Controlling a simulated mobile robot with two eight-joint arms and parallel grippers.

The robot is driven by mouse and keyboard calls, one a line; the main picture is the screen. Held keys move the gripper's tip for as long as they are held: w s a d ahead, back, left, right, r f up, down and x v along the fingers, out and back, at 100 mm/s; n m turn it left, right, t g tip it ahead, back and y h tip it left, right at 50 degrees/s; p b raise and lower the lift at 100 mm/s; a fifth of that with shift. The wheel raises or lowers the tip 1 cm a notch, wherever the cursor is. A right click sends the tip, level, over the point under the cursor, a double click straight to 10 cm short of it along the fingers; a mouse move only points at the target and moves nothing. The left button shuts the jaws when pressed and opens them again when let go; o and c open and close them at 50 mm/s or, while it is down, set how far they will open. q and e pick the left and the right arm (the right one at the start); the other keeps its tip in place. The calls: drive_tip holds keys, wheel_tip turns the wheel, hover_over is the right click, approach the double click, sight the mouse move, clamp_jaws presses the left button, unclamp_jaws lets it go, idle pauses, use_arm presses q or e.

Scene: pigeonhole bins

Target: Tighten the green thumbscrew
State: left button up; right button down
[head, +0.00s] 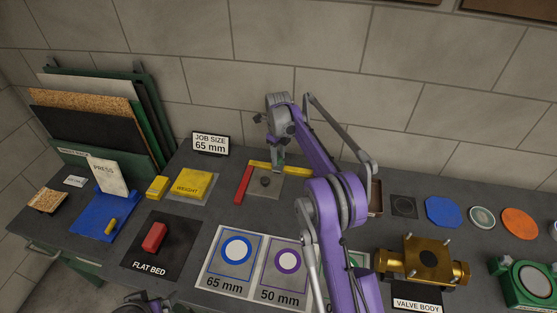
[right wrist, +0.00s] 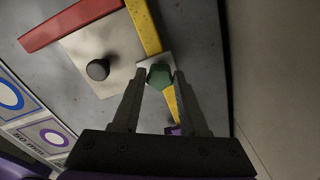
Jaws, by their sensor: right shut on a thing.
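The green thumbscrew (right wrist: 160,76) sits on a small pale block at the yellow bar (right wrist: 145,25), in the right wrist view. My right gripper (right wrist: 159,75) has its two fingers on either side of it and is shut on it. In the head view my right gripper (head: 277,160) points down at the yellow bar (head: 297,169), and the thumbscrew is mostly hidden there. A grey plate (head: 266,192) with a black knob (head: 265,181) lies beside the yellow bar and a red bar (head: 243,184).
Ring cards (head: 232,282) lie in front. A brass valve body (head: 428,240) stands to the right. The stone wall (head: 220,65) is close behind.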

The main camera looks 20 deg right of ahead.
drive_tip(key=shift+m, duration=0.7)
drive_tip(key=c, duration=0.6)
unclamp_jaws()
drive_tip(key=shift+s+a, duration=0.1)
use_arm(q)
drive_tip(key=shift+r, duration=0.1)
use_arm(e)
drive_tip(key=shift+r+p, duration=1)
drive_tip(key=shift+r, duration=2.1)
use_arm(q)
drive_tip(key=w+r, duration=0.1)
drive_tip(key=r, duration=0.1)
drive_tip(key=shift+w+r, duration=0.35)
drive_tip(key=shift+r, duration=0.05)
use_arm(e)
drive_tip(key=shift+f, duration=0.1)
